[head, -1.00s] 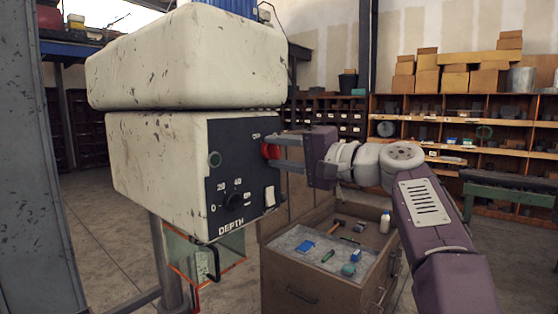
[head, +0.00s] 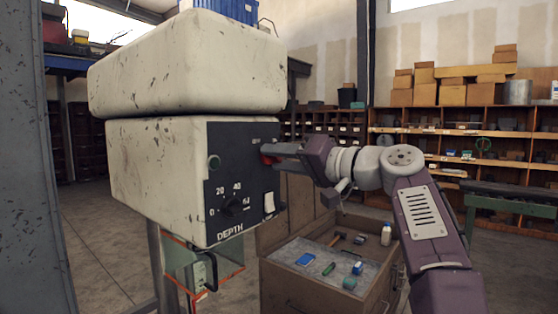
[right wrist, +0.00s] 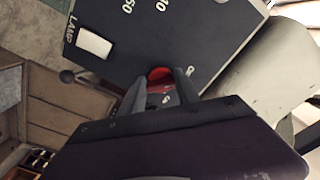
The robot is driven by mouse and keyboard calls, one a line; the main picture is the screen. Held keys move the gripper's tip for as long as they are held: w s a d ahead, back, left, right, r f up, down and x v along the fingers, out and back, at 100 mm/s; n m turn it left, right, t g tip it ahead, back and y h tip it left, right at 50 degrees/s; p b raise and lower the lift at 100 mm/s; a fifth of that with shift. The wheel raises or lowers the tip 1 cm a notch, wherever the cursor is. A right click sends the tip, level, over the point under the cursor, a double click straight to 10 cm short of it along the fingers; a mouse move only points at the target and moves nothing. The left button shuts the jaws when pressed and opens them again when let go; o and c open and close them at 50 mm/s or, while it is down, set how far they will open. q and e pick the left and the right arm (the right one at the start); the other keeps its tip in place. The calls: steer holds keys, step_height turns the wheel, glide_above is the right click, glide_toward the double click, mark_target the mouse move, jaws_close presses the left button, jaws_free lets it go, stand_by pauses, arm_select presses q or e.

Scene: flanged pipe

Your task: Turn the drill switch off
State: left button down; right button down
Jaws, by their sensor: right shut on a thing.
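The drill's head is a worn cream housing (head: 155,175) with a dark control panel (head: 240,180) on its front. A red switch (head: 266,158) is at the panel's upper right, mostly hidden by my fingers. My right gripper (head: 272,150) reaches in from the right and is shut on this switch. In the right wrist view the red switch (right wrist: 160,73) shows between the two finger tips, with a part-hidden label beside it. My left gripper is not in view.
A clear guard (head: 180,262) hangs below. An open drawer cabinet (head: 300,290) with small tools stands below my right arm.

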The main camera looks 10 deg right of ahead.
stand_by(0.4)
steer(key=c, duration=0.9)
jaws_free()
steer(key=shift+d, duration=0.1)
steer(key=b+v, duration=0.2)
steer(key=v, duration=0.7)
